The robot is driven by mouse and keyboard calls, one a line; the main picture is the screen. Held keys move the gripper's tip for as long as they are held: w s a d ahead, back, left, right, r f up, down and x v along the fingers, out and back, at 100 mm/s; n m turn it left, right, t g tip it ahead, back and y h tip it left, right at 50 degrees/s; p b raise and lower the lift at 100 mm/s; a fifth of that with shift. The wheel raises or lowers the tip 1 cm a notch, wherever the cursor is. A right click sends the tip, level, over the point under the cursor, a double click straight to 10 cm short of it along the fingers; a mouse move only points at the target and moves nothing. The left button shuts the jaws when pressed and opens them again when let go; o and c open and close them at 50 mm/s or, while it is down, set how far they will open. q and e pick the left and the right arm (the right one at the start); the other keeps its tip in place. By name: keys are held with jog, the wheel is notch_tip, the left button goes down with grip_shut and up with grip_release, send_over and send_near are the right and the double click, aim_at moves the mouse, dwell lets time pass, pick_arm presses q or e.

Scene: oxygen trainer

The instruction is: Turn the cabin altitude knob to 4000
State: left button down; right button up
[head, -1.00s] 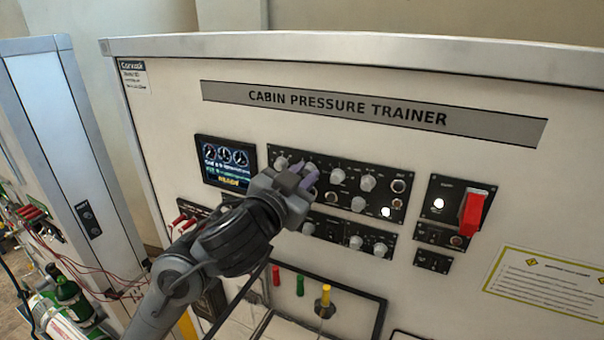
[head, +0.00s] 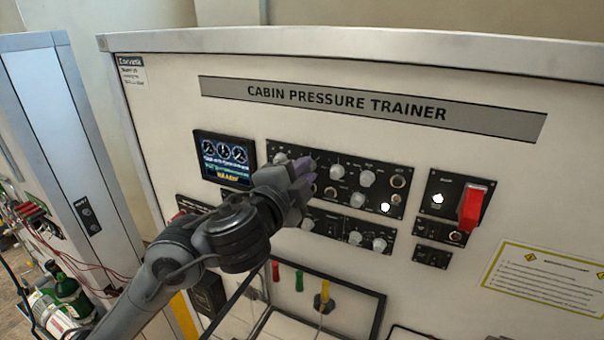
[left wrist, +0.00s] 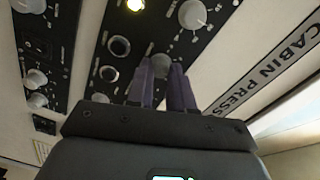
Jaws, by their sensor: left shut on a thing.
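The upper black control panel (head: 349,161) on the Cabin Pressure Trainer carries several grey knobs; their small labels are too blurred to read, so I cannot tell which is the cabin altitude knob by its label. My left gripper (head: 304,170) is at the left part of this panel and covers the knob there. In the left wrist view the purple-grey fingers of my left gripper (left wrist: 168,72) are closed around a grey knob (left wrist: 161,60), mostly hidden between the fingertips. The knob's pointer and setting cannot be seen. My right gripper is not in view.
A gauge display (head: 224,160) sits left of the panel. More grey knobs (head: 368,178) stand close to the right of the gripper. A lower knob panel (head: 347,229) is beneath, and a red guarded switch (head: 472,206) is further right.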

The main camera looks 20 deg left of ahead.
pick_arm(q)
jog(key=shift+m, duration=0.6)
jog(key=c, duration=1)
grip_release()
jog(key=shift+s, duration=0.1)
jog(key=s+p, duration=0.5)
jog(key=s, duration=0.5)
jog(key=shift+s+a+r, duration=0.15)
jog(key=shift+s+a, duration=0.15)
jog(key=shift+a, duration=0.05)
